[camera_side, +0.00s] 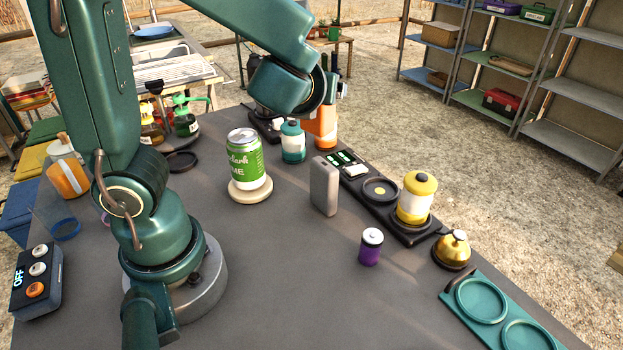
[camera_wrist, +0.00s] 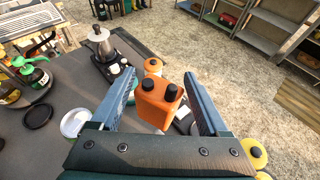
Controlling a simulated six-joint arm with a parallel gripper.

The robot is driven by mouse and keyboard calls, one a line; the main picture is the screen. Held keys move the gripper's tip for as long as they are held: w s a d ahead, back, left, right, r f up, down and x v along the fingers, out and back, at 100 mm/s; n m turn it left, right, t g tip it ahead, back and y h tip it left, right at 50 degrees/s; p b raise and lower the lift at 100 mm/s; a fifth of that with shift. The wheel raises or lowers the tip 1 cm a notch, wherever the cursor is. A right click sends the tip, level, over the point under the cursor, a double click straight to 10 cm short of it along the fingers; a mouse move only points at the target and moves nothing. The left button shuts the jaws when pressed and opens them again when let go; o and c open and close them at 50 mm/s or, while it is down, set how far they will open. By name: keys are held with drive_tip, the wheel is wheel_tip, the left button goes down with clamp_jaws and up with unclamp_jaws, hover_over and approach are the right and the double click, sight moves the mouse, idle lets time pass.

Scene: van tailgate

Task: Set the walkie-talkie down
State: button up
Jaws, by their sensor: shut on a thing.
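The walkie-talkie (camera_wrist: 158,103) is an orange block with two black knobs on top, seen between my fingers in the wrist view. My gripper (camera_wrist: 160,98) is shut on it. In the side view an orange shape (camera_side: 327,128) shows below my wrist, beside a teal-lidded jar (camera_side: 293,142). My fingers are mostly hidden there behind my arm. I cannot tell whether the walkie-talkie's underside touches the table.
A dark tray (camera_side: 408,233) holds a yellow-lidded jar (camera_side: 415,198). A grey box (camera_side: 324,186), a green can (camera_side: 244,158), a purple battery-like cylinder (camera_side: 370,247) and a brass bell (camera_side: 452,250) stand around. A moka pot (camera_wrist: 101,42) stands behind. The front middle table (camera_side: 290,290) is clear.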

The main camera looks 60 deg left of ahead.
drive_tip(key=s+d+m+t+h, duration=0.1)
drive_tip(key=d+m+t+h, duration=0.25)
drive_tip(key=d, duration=0.35)
drive_tip(key=s+a+f+n+g+y, duration=0.3)
drive_tip(key=s+f+n+g+y, duration=0.4)
drive_tip(key=s+n+g, duration=0.4)
drive_tip(key=s+d+f+n+g+h, duration=0.2)
drive_tip(key=s+d+n+g+h, duration=0.4)
drive_tip(key=n+g, duration=0.65)
drive_tip(key=w+d+r+n+h, duration=0.1)
drive_tip(key=d+r+n+h, duration=0.3)
drive_tip(key=d+n+h, duration=0.7)
drive_tip(key=w+a+r+n+t+h, duration=0.1)
drive_tip(key=w+a+n+t+h, duration=0.55)
drive_tip(key=w+n+h, duration=0.3)
drive_tip(key=shift+n, duration=0.25)
drive_tip(key=shift+s+d+f, duration=0.6)
drive_tip(key=shift+d+f, duration=1.2)
drive_tip(key=shift+d, duration=0.15)
drive_tip(key=shift+s+d+f, duration=0.6)
drive_tip(key=shift+d+f, duration=1.15)
drive_tip(key=shift+d, duration=0.2)
drive_tip(key=shift+s+d+f, duration=0.6)
drive_tip(key=shift+d+f, duration=1.2)
drive_tip(key=shift+d, duration=0.15)
